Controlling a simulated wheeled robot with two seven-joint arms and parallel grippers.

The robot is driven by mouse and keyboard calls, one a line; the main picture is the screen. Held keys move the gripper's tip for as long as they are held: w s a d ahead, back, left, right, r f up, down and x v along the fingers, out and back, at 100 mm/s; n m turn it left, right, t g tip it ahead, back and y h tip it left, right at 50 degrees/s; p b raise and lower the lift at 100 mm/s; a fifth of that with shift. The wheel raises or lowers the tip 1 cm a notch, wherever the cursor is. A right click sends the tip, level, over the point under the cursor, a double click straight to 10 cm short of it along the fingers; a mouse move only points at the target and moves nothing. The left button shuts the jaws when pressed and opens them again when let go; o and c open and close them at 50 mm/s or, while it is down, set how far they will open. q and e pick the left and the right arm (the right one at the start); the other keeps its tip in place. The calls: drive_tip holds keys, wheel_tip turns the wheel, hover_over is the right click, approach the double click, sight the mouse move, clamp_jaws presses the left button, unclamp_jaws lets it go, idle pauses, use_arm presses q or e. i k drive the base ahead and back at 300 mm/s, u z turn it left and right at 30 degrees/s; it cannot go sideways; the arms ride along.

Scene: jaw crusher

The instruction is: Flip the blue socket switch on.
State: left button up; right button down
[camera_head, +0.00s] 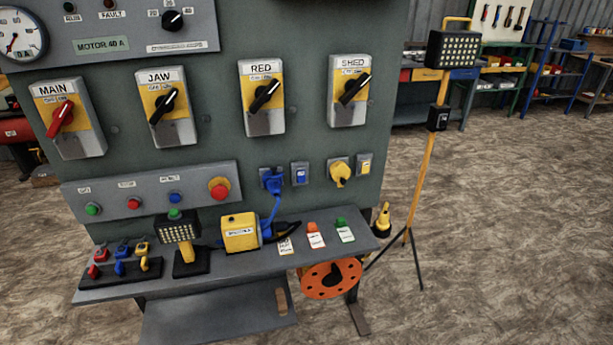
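The blue socket switch (300,174) is a small blue rocker on a grey plate, on the lower part of the grey-green panel. It sits just right of the blue socket, which has a blue plug (272,181) in it and a blue cable hanging down. The rocker is too small for me to tell its position. Neither of my grippers is in view.
A yellow socket (340,174) and its yellow switch (365,165) are to the right. Rotary switches, including RED (265,95), are above. The shelf (220,264) below holds a lamp, a yellow box (240,233) and tags. A work-light stand (428,170) is at right.

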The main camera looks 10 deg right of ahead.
sight(301, 174)
drive_tip(key=z, duration=0.05)
drive_tip(key=i, duration=0.85)
drive_tip(key=u, duration=0.55)
